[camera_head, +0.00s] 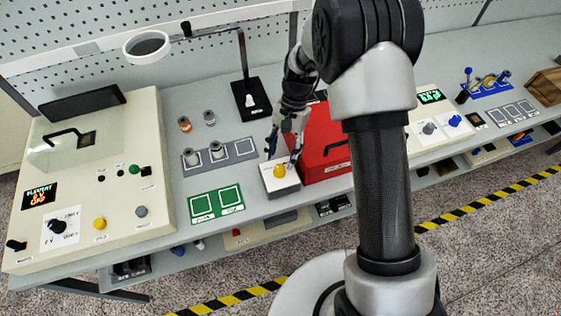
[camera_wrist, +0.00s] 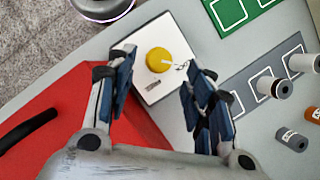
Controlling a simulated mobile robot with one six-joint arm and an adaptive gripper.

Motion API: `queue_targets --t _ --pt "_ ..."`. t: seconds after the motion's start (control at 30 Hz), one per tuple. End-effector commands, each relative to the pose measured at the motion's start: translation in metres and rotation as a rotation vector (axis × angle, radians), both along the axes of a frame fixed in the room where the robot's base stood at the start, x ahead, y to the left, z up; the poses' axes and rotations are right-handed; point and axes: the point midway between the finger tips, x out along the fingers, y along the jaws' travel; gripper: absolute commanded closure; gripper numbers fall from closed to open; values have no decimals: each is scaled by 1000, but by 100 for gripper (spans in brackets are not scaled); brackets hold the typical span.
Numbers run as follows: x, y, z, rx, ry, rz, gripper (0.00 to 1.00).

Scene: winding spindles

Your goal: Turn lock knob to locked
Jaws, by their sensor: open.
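The yellow lock knob (camera_head: 279,170) sits on top of a small white-topped grey box (camera_head: 284,185) beside the red case. In the wrist view the round knob (camera_wrist: 158,59) carries a pale pointer line toward the right of the picture. A small dark mark on the box's white top (camera_wrist: 150,90) is too small to read. My gripper (camera_head: 283,154) is over the box, pointing down, its fingers apart. In the wrist view my gripper (camera_wrist: 157,65) has one finger on each side of the knob, with gaps visible. I cannot tell how high the fingertips are above it.
The red case (camera_head: 324,140) stands close on the right of the box. A green two-square mat (camera_head: 215,203) lies to the left front. A grey tray (camera_head: 219,154) with spools lies to the left. A cream control panel (camera_head: 85,185) fills the bench's left end.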

Motion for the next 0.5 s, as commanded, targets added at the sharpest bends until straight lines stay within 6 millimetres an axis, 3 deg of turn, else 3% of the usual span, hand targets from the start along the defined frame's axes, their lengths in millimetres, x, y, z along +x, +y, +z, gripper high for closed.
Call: queue_targets --t 0.2,0.5 --pt "16 -9 44 0 -3 -2 52" --pt "25 -15 70 0 0 -1 52"
